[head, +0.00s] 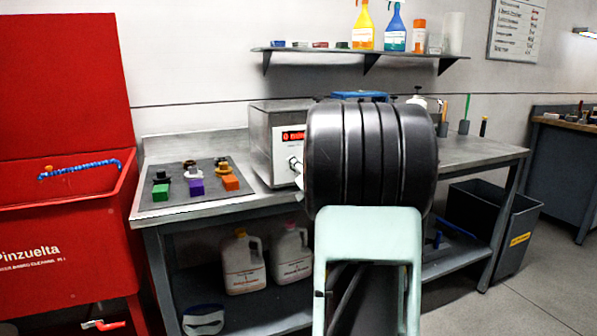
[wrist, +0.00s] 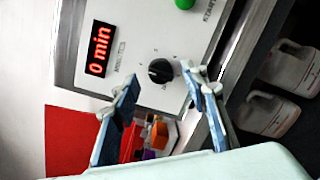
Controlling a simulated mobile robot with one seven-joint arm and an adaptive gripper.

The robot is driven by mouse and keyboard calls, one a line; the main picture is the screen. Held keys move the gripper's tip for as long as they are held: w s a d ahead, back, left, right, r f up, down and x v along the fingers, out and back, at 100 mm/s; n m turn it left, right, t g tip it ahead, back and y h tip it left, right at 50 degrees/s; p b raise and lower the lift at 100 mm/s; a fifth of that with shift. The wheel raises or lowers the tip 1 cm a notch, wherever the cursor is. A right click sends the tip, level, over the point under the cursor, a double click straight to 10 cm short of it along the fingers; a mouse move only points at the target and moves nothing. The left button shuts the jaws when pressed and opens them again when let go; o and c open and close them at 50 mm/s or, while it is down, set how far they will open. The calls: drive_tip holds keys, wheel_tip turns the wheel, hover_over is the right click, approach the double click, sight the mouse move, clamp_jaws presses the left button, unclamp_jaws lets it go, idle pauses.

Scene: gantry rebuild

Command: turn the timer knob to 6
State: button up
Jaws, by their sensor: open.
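The timer knob (wrist: 160,71) is a round black dial on the pale front panel of a metal box, seen in the wrist view. The red display (wrist: 98,47) beside it reads "0 min". My gripper (wrist: 156,84) is open, with one blue-grey finger on each side of the knob in the picture; I cannot tell whether either touches it. In the head view the box (head: 270,150) stands on the steel bench, and my own arm hides much of its front, including most of the knob area.
A green button (wrist: 185,3) sits on the panel near the knob. A dark mat (head: 165,203) with coloured blocks lies on the bench left of the box. A red parts washer (head: 60,240) stands at the left. A shelf (head: 400,54) with bottles hangs above.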

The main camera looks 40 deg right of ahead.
drive_tip(key=shift+x, duration=0.85)
clamp_jaws()
